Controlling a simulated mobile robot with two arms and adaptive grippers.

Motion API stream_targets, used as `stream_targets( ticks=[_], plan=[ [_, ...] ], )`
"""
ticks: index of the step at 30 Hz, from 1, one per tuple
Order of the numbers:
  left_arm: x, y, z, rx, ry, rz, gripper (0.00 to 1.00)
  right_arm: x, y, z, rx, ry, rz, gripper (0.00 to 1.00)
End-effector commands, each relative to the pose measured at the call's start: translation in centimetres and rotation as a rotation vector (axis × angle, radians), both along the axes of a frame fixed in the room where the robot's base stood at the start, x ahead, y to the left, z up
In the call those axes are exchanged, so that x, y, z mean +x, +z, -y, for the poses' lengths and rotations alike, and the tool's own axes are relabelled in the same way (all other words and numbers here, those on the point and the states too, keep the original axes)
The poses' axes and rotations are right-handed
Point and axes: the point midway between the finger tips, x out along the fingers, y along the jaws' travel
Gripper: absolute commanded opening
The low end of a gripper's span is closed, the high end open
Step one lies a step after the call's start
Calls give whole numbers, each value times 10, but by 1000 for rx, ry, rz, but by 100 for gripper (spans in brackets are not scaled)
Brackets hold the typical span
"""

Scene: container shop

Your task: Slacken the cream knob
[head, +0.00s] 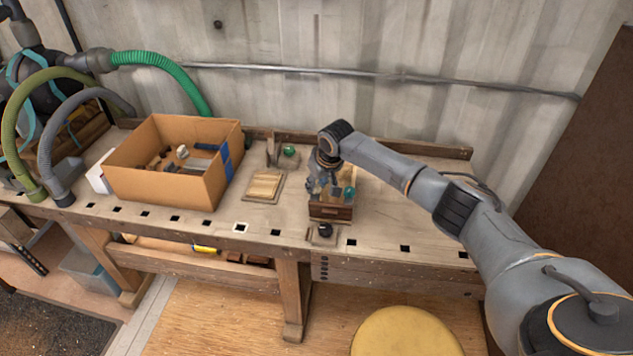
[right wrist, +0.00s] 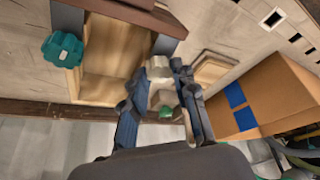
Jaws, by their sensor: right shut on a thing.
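The cream knob (right wrist: 160,70) is in the right wrist view, on the side of a small wooden fixture with a dark frame (right wrist: 84,20). My right gripper (right wrist: 162,92) has its two blue-grey fingers on either side of the cream knob and is shut on it. The fingers hide part of the knob. In the head view my right gripper (head: 322,184) reaches down at the left side of the fixture (head: 330,212) on the bench, and the cream knob cannot be made out clearly. My left gripper is not in view.
A teal knob (right wrist: 62,50) sits on the fixture's opposite side. A wooden board (head: 264,186) and a green knob (head: 289,151) are left of the fixture. A cardboard box (head: 160,184) stands farther left. The workbench (head: 410,210) is clear on the right.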

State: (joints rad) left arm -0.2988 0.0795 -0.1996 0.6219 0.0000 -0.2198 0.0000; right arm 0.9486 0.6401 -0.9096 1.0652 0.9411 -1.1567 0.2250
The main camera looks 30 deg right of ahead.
Motion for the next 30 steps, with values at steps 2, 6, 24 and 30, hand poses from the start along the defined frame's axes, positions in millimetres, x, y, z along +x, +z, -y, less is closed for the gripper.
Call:
stream_targets(
  ticks=[2,6,24,30],
  plan=[
    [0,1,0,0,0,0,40,0,0,0,4,69,1,0],
    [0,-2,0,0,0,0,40,0,-1,1,4,201,1,0],
    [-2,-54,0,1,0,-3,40,3,-5,3,4,772,3,0],
    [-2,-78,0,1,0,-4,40,4,-6,4,3,943,2,0]
  ],
)
